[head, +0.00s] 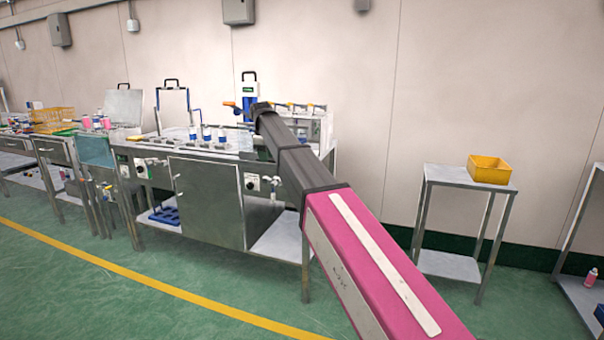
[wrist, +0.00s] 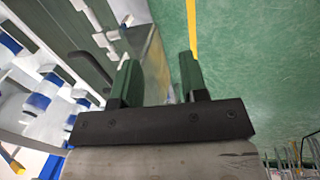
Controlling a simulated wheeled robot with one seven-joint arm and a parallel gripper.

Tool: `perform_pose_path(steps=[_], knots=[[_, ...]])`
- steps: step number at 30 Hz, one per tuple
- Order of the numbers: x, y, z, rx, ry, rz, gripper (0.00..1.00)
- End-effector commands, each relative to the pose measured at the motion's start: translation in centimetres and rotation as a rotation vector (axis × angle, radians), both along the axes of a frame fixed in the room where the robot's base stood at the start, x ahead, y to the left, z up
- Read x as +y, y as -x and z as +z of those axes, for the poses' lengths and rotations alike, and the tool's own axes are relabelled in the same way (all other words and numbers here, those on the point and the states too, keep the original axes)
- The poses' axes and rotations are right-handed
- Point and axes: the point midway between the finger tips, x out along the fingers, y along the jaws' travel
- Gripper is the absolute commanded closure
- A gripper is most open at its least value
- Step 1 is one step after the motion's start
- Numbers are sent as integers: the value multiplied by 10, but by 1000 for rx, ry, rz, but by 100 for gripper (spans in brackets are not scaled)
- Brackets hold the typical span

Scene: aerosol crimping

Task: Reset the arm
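My arm reaches from the lower right of the head view, a pink link followed by dark links, toward the steel crimping bench (head: 205,190). Its far end is in front of the bench's top, and my gripper cannot be made out there. In the wrist view my gripper (wrist: 159,60) shows two green fingers standing apart. It is open, with nothing held between them. Behind the fingers are the bench's edge and the green floor.
Blue-and-white cans (head: 206,133) stand on the bench. A side table (head: 467,178) with a yellow bin (head: 489,170) stands to the right. A yellow basket (head: 52,115) is at far left. The green floor (head: 90,285) in front is clear, crossed by a yellow line.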

Motion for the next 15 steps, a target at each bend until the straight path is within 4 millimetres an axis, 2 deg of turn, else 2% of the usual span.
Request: perform_pose_path(steps=[8, 11, 14, 15], knots=[[-44, 18, -61, 14, -16, -110, 60], [-65, 29, -91, 19, -25, -168, 60], [-94, 46, -128, 27, -35, -244, 60], [-107, 55, -145, 32, -41, -281, 60]])
